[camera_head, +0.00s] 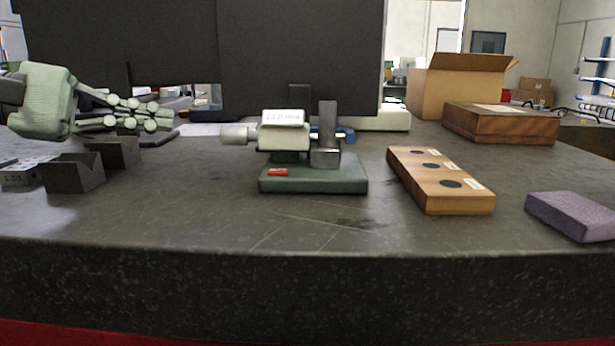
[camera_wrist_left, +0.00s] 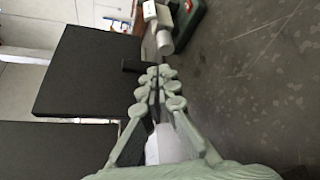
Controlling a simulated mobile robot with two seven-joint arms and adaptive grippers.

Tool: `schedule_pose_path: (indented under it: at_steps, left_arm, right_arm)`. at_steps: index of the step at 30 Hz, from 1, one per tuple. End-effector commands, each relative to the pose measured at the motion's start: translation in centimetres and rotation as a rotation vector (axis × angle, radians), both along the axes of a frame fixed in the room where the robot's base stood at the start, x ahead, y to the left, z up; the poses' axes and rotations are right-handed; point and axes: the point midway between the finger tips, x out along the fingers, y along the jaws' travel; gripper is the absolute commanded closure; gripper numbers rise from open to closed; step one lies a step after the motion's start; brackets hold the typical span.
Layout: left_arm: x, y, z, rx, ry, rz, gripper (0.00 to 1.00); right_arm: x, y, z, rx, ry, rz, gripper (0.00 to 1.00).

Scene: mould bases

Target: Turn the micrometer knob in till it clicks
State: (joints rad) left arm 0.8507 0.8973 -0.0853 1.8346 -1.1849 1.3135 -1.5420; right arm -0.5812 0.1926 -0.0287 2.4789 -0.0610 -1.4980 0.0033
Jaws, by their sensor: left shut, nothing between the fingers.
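The micrometer (camera_head: 283,133) sits on a green base (camera_head: 315,180) in the middle of the bench, with a small display on top. Its light grey knob (camera_head: 236,136) points left in the head view. The knob also shows at the top of the left wrist view (camera_wrist_left: 165,42). My left gripper (camera_head: 165,114) is shut and empty, to the left of the knob and apart from it. In the left wrist view its fingers (camera_wrist_left: 158,78) are together and point toward the knob. My right gripper is in neither view.
Dark V-blocks (camera_head: 74,174) stand below my left gripper. A wooden block with round dark recesses (camera_head: 438,180) and a purple block (camera_head: 572,216) lie to the right. A wooden box (camera_head: 500,123) and a cardboard box (camera_head: 460,88) stand behind. Dark monitors (camera_head: 300,50) rise behind the micrometer.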

Motion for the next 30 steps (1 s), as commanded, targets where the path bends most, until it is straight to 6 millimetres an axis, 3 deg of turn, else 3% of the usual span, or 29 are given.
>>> schedule_pose_path:
  at_steps: [7,12,18,30]
  left_arm:
    - [-0.1,-2.1,0.2,0.001,-0.004,-0.002,1.00]
    - [-0.2,-4.2,0.3,0.001,-0.004,-0.003,1.00]
    - [-0.2,-6.1,0.1,0.001,-0.002,-0.002,1.00]
    - [-0.3,-6.9,0.0,0.001,-0.002,0.000,1.00]
  right_arm:
    - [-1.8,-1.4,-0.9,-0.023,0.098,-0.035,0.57]
    - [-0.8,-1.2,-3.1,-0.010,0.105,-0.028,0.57]
    - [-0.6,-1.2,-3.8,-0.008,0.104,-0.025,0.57]
    - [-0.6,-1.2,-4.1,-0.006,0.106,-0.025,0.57]
